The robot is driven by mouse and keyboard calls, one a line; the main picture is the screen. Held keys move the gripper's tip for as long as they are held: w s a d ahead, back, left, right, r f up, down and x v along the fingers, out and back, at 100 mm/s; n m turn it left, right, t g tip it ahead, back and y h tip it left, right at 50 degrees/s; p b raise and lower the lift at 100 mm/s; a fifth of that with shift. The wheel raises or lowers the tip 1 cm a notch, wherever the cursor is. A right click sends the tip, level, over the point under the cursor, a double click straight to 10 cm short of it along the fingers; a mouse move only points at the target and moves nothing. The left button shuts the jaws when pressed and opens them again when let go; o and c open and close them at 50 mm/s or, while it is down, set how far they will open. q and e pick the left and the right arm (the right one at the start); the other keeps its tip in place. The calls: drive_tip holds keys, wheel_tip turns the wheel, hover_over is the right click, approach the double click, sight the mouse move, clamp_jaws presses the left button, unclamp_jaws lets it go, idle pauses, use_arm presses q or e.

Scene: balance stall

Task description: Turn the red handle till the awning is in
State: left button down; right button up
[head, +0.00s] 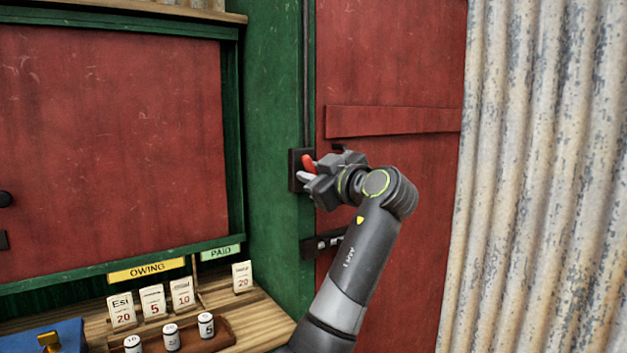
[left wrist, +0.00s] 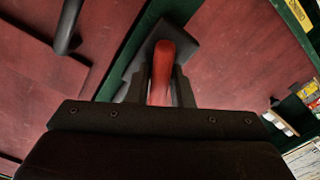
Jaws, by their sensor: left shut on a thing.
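The red handle (head: 309,164) sits on a dark plate (head: 295,170) on the green post, beside the red door. My left gripper (head: 311,175) is at the handle, with its fingers around it. In the left wrist view the red handle (left wrist: 163,72) stands between the two dark fingers (left wrist: 163,88), and the gripper is shut on it. The handle's lower part is hidden by the gripper. No awning can be made out in either view. My right gripper is in neither view.
A wooden counter (head: 262,325) at lower left holds several price cards, white weights in a brown tray (head: 215,338) and a blue box (head: 50,340). A dark latch (head: 322,243) is below the handle. Corrugated metal (head: 540,180) stands at right.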

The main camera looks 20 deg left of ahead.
use_arm(q)
drive_tip(key=n+b, duration=0.1)
drive_tip(key=n, duration=0.2)
drive_tip(key=shift+n, duration=0.9)
drive_tip(key=shift+n+b, duration=0.5)
drive_tip(key=shift+n, duration=1.6)
drive_tip(key=shift+n+b, duration=0.5)
drive_tip(key=shift+n, duration=1)
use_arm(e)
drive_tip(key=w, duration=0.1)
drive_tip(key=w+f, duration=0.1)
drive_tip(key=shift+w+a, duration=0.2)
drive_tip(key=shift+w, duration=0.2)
